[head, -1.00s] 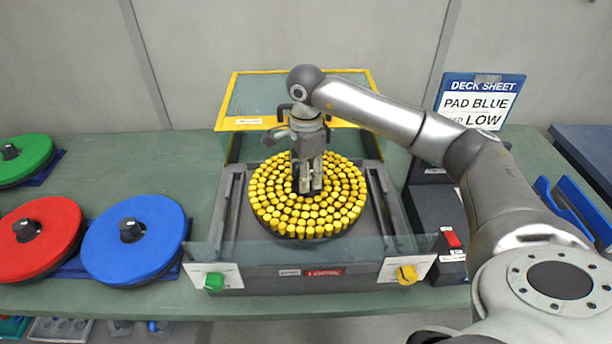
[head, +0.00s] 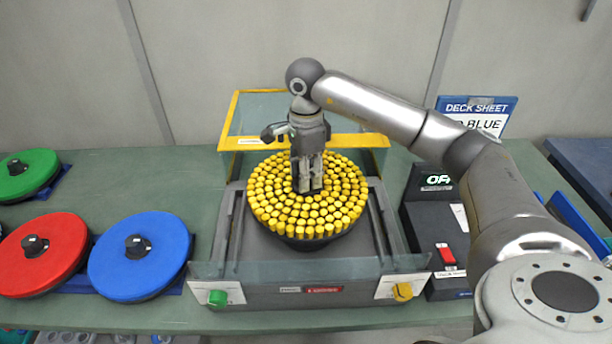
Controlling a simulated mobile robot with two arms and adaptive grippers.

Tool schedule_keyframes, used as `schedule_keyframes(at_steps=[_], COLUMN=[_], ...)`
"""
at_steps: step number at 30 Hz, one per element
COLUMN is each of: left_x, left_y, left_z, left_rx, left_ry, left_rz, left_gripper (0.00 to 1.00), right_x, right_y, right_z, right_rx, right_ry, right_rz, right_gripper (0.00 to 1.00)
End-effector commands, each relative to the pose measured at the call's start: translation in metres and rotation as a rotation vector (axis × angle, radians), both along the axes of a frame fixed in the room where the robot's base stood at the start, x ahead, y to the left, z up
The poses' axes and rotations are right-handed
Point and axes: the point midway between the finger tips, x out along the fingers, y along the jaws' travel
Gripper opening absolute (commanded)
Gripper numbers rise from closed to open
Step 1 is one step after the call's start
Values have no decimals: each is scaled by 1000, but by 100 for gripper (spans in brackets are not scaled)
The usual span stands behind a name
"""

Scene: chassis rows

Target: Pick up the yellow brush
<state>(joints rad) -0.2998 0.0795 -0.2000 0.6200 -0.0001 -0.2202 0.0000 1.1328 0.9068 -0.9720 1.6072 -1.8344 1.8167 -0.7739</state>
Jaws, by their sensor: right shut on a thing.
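The yellow brush (head: 335,205) is a round disc covered with many yellow tufts on a dark base. It is at the middle of the grey machine (head: 270,248) in the head view, and its dark underside shows above the machine's bed. My right gripper (head: 309,190) points straight down at the brush's centre and is shut on it. The fingers hide the hub, so the exact grip cannot be seen. My left gripper is not in view.
Blue (head: 165,270), red (head: 60,270) and green (head: 38,175) pads lie at the left. A yellow-framed clear guard (head: 240,110) stands behind the brush. A dark box with a red switch (head: 446,252) and a deck sheet sign (head: 480,112) are at the right.

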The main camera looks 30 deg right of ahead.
Motion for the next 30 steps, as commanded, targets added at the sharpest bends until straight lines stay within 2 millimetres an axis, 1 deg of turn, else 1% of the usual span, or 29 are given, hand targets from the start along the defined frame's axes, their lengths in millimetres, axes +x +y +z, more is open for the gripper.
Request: schedule_keyframes(at_steps=[1,16,19,30], left_x=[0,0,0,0], left_y=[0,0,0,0], left_z=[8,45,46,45], left_rx=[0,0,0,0], left_ry=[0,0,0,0], left_rz=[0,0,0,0], left_gripper=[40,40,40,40], right_x=[1,1,1,1], right_y=[0,0,0,0], right_z=[13,72,75,76], right_rx=[2,1,1,1], right_ry=[-6,-4,-4,-7], right_rz=[0,0,0,0], right_gripper=[0,0,0,0])
